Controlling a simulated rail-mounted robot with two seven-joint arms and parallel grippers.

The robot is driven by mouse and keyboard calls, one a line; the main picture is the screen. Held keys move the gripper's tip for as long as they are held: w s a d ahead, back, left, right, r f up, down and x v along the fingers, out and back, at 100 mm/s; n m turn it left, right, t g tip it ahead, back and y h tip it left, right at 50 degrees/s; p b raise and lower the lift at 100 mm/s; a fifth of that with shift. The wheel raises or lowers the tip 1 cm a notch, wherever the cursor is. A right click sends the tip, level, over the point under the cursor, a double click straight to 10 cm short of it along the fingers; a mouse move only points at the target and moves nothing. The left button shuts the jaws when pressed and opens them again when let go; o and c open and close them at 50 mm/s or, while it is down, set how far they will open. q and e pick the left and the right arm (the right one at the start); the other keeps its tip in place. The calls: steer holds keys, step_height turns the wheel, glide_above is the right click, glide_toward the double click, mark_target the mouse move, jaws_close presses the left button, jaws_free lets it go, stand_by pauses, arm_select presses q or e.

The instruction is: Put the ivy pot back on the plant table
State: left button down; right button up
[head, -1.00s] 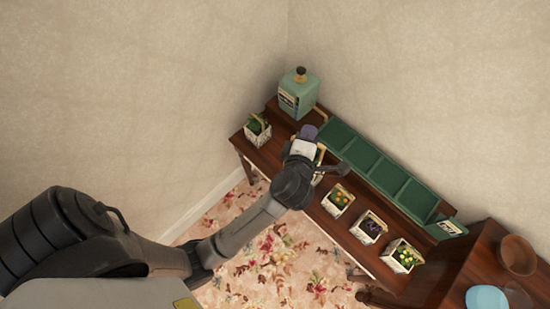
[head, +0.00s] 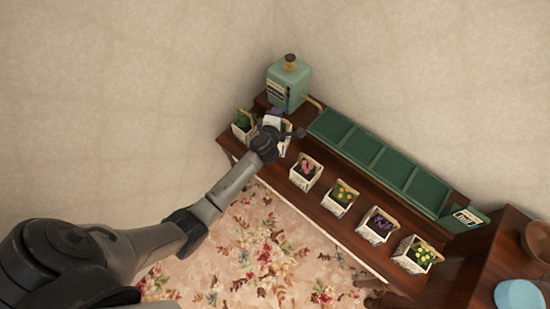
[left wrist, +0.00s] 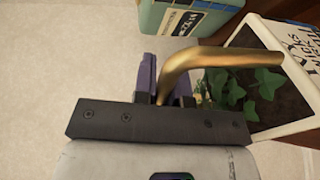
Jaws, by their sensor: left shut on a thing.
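The ivy pot (left wrist: 262,88) is at the right of the left wrist view, a white lettered pot with ivy leaves, dark soil and a gold hooped handle. My left gripper (left wrist: 165,85), with purple fingertips, is shut on the handle. In the head view my left gripper (head: 277,118) is over the left end of the plant table (head: 330,228). It mostly hides the ivy pot (head: 287,144); a white part shows beside it. I cannot tell whether the pot touches the table. My right gripper is not in view.
A leafy pot (head: 242,124) stands at the table's left end. Pots with pink (head: 307,172), orange (head: 340,197), purple (head: 377,226) and yellow flowers (head: 415,254) line the front. A green canister (head: 288,87) and green tray (head: 375,158) are behind. A wooden cabinet stands right.

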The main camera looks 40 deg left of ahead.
arm_select(q)
steer(key=f+b, duration=0.1)
steer(key=f, duration=0.1)
steer(key=f+b, duration=0.1)
steer(key=f, duration=0.1)
steer(key=f+b, duration=0.1)
steer(key=f, duration=0.1)
steer(key=shift+w+a+f, duration=0.1)
steer(key=shift+a, duration=0.25)
steer(key=shift+f+b, duration=1.9)
steer(key=shift+f, duration=0.4)
steer(key=shift+r, duration=0.1)
steer(key=c, duration=1.6)
jaws_free()
steer(key=shift+f, duration=0.25)
steer(key=o, duration=0.4)
steer(key=shift+o, duration=0.2)
steer(key=shift+r, duration=0.1)
